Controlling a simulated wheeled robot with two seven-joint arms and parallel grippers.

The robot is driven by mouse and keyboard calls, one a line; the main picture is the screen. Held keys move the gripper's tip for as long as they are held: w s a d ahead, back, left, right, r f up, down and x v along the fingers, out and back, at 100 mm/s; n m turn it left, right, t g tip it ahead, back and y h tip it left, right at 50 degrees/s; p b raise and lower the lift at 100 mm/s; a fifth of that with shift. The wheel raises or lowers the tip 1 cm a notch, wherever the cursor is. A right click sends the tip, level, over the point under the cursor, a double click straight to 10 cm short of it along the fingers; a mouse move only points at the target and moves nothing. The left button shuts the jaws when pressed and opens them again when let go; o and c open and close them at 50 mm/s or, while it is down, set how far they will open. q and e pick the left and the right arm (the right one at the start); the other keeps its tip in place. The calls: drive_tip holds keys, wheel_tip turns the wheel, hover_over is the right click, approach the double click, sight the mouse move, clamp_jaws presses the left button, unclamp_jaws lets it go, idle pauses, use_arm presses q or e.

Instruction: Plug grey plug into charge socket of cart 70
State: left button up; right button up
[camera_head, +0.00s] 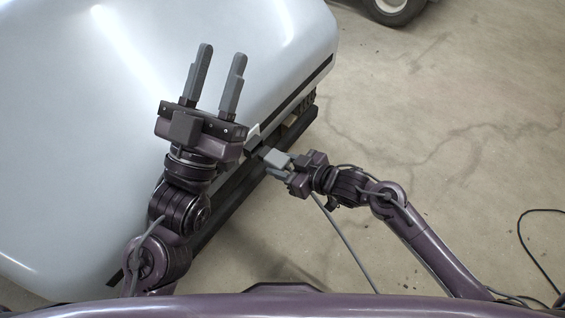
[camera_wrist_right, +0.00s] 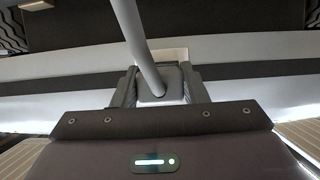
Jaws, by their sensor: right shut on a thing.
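The cart (camera_head: 120,120) is a large pale silver body filling the left of the head view. My right gripper (camera_head: 273,165) is beside the cart's dark lower edge, close to a small dark box with a pale top (camera_head: 254,136), which may hold the charge socket. In the right wrist view the gripper (camera_wrist_right: 160,88) is shut on the grey plug (camera_wrist_right: 155,96), with a grey cable (camera_wrist_right: 138,40) rising from it. A pale plate (camera_wrist_right: 170,54) shows behind the plug; the socket opening is hidden, so I cannot tell whether they touch. My left gripper (camera_head: 217,82) is open and empty above the cart.
The grey cable also trails over the floor (camera_head: 345,243) in the head view. A dark cable (camera_head: 530,245) lies at the far right. A wheel (camera_head: 396,10) of another vehicle shows at the top. The concrete floor (camera_head: 450,110) to the right is mostly clear.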

sight(272, 159)
drive_tip(key=shift+w+a, duration=1)
drive_tip(key=shift+a, duration=0.3)
idle(0.5)
drive_tip(key=o, duration=1.4)
drive_tip(key=p+v, duration=0.2)
drive_tip(key=v, duration=0.5)
drive_tip(key=shift+s+d+r+p, duration=0.2)
drive_tip(key=shift+s+d+p, duration=0.05)
drive_tip(key=shift+p, duration=0.15)
